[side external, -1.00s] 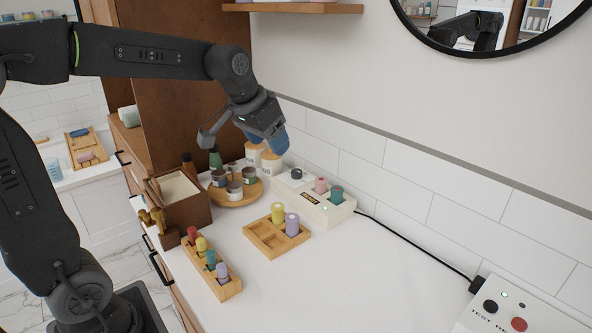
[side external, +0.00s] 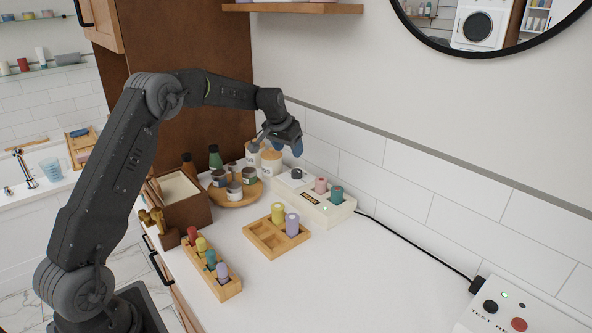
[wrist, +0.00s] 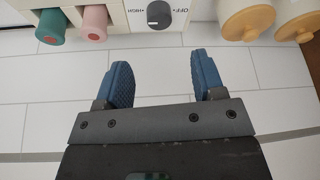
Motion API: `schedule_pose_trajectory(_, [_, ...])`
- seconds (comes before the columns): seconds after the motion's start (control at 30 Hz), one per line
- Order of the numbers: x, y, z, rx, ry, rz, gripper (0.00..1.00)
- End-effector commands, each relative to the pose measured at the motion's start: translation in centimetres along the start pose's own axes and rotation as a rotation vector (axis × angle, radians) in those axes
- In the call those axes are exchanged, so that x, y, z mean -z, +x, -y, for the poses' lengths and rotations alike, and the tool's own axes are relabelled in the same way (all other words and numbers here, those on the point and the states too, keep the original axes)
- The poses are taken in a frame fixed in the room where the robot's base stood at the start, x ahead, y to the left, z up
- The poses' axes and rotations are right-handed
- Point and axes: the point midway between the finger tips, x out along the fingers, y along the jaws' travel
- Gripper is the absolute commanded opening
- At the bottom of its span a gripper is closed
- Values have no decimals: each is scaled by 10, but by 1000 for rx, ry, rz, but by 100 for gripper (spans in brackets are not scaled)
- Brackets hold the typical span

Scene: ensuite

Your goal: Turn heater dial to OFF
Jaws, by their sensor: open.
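The heater (side external: 314,205) is a cream box on the counter against the tiled wall. Its dial (wrist: 158,15) is a dark round knob with a small white mark, near the printed words OFF and HIGH in the wrist view. The dial also shows on the heater's top in the side view (side external: 296,174). A pink roller (wrist: 95,22) and a green roller (wrist: 50,27) sit in the heater beside the dial. My gripper (wrist: 162,58) is open and empty, its blue fingers apart and short of the dial. In the side view it is above the heater's far end.
Cream jars with orange lids (side external: 271,163) stand close beside the heater. A round wooden tray (side external: 249,191) holds several small jars. A wooden tray (side external: 264,242) holds yellow and purple rollers. A black cord runs to a test box (side external: 515,308).

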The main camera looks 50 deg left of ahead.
Motion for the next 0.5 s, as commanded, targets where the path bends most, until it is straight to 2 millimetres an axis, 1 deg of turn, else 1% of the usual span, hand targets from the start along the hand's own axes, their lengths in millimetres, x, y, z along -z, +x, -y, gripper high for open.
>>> schedule_pose_trajectory(0.03, [-1, 13, 0, -1, 0, 4, 63])
schedule_pose_trajectory(0.1, [-1, 27, 0, -1, 0, 3, 63])
schedule_pose_trajectory(0.3, [-1, 66, 0, -1, 0, 2, 63])
schedule_pose_trajectory(0.4, [0, 81, -1, -1, 0, 1, 63])
schedule_pose_trajectory(0.5, [0, 91, -1, -1, 0, 0, 63])
